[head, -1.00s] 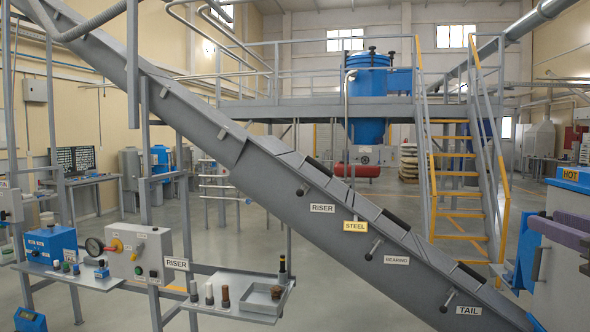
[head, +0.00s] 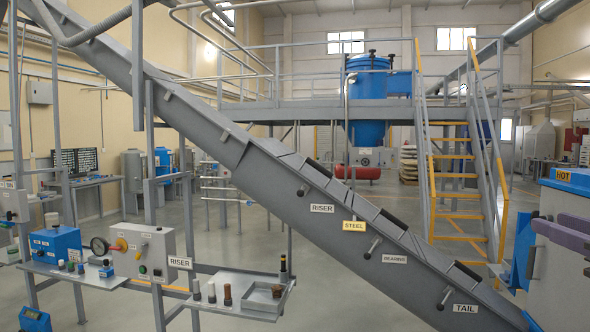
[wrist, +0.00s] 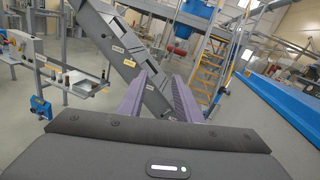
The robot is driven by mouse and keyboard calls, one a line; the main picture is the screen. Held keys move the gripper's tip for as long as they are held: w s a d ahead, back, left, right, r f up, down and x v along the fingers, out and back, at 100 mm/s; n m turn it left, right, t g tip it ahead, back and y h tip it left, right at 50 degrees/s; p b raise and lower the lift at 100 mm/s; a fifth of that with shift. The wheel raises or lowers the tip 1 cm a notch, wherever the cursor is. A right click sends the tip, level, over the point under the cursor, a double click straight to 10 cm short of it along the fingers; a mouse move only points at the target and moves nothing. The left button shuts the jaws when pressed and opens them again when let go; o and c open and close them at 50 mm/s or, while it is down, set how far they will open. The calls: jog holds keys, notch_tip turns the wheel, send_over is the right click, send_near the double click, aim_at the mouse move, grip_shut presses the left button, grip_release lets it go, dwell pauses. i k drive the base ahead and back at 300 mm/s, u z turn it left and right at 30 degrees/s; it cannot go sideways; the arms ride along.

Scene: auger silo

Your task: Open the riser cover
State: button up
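The grey inclined auger casing (head: 235,150) runs from upper left to lower right. The riser cover (head: 292,164) is a flat grey lid on its upper side, lying down above the RISER label (head: 321,208). A small dark-tipped handle (head: 303,190) sits on the casing side just above that label. The RISER label also shows in the wrist view (wrist: 118,49). My gripper (wrist: 159,76) is open and empty, its two purple fingers apart and pointing toward the lower casing. Its fingers also show at the right edge of the head view (head: 560,246), well away from the riser cover.
STEEL (head: 354,226), BEARING (head: 395,259) and TAIL (head: 465,308) labels follow down the casing. A bench with a RISER-labelled control box (head: 145,250) and a tray (head: 262,297) stands at left. A HOT-labelled unit (head: 563,177) is at right. Yellow-railed stairs (head: 455,200) stand behind.

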aim_at(310, 168)
jog(key=z, duration=0.85)
jog(key=i, duration=3.25)
jog(key=u, duration=0.15)
